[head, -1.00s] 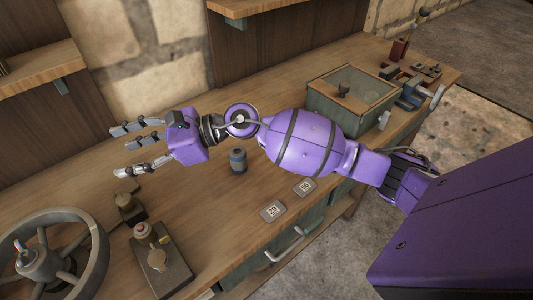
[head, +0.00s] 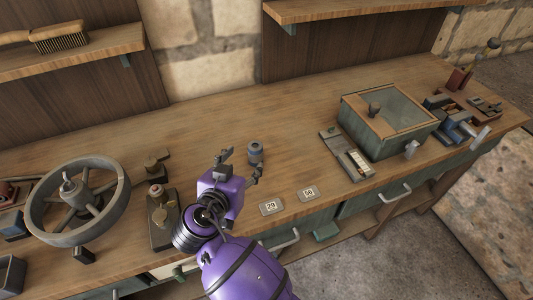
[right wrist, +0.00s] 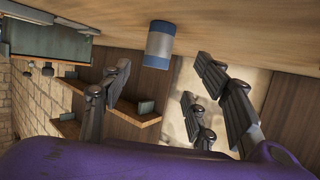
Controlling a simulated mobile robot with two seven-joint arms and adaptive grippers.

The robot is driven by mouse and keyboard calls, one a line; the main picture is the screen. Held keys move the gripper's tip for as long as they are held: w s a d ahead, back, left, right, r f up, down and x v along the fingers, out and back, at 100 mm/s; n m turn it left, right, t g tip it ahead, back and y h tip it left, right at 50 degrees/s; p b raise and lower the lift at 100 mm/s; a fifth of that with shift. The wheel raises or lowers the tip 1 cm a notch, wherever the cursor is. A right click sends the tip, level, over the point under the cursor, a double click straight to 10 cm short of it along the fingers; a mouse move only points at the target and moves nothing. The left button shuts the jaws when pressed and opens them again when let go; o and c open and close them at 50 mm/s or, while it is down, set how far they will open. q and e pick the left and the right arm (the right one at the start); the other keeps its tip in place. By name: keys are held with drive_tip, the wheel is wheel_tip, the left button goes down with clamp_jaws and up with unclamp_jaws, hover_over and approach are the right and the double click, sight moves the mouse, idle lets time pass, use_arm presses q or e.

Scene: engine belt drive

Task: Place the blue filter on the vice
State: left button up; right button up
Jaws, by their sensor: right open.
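The blue filter (head: 255,152) is a small grey-blue cylinder standing upright on the wooden bench. It also shows in the right wrist view (right wrist: 158,45), with blue ends and a pale middle band. My right gripper (head: 240,164) is open and empty, just in front and left of the filter, its fingers pointing toward it. In the right wrist view the filter appears just beyond the spread fingers (right wrist: 160,75), and no contact shows. A blue vice-like device (head: 456,129) with a handle sits at the bench's right end. My left gripper is not in view.
A handwheel (head: 77,203) and a small valve block (head: 161,215) are left of my right arm. Number plates (head: 271,208) lie near the front edge. A flat gauge box (head: 346,156) and a glass-lidded box (head: 388,120) stand between filter and vice. The bench behind the filter is clear.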

sight(253, 154)
drive_tip(key=p+x, duration=0.1)
drive_tip(key=x, duration=0.5)
drive_tip(key=shift+w+d, duration=0.3)
drive_tip(key=shift+w+d+f, duration=0.15)
drive_tip(key=shift+w+f, duration=0.15)
drive_tip(key=shift+w, duration=0.05)
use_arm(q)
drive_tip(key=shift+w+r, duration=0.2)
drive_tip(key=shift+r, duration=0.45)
use_arm(e)
drive_tip(key=shift+s, duration=0.1)
drive_tip(key=c, duration=0.5)
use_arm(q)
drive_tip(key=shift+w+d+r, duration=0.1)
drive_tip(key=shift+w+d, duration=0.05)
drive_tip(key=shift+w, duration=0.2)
use_arm(e)
clamp_jaws()
